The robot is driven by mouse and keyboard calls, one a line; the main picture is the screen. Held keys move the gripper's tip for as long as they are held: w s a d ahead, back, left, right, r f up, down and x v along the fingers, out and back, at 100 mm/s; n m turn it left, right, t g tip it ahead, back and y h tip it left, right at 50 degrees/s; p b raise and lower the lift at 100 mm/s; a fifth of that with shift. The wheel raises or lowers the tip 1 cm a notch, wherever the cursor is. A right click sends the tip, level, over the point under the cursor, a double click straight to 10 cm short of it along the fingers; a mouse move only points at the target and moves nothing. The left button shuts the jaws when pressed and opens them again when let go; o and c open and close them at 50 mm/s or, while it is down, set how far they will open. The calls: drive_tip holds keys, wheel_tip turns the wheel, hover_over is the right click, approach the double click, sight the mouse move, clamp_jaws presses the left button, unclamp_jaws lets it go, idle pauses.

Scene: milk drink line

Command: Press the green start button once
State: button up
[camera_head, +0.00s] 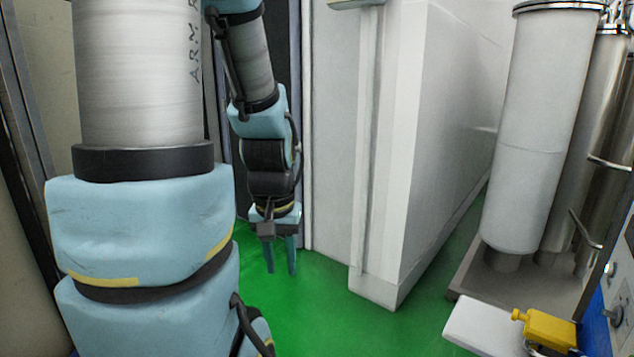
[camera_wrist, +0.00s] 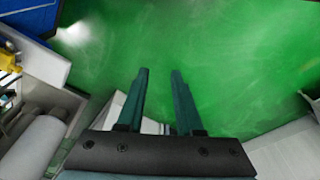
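I cannot make out the green start button in either view. A grey panel (camera_head: 622,268) with small knobs or fittings is cut off at the right edge of the head view, and no green button shows on its visible part. My gripper (camera_head: 281,271) points down over the green floor, left of the white wall block and far from the panel. In the wrist view my gripper (camera_wrist: 160,72) has its two fingers apart with nothing between them, so it is open and empty.
A white wall block (camera_head: 385,200) stands right of my gripper. Tall steel cylinders (camera_head: 545,130) stand on a metal base at the right. A yellow fitting (camera_head: 549,329) sits by a white box (camera_head: 485,326) at the lower right. Green floor (camera_head: 330,310) lies open below my gripper.

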clamp_jaws()
idle(0.9)
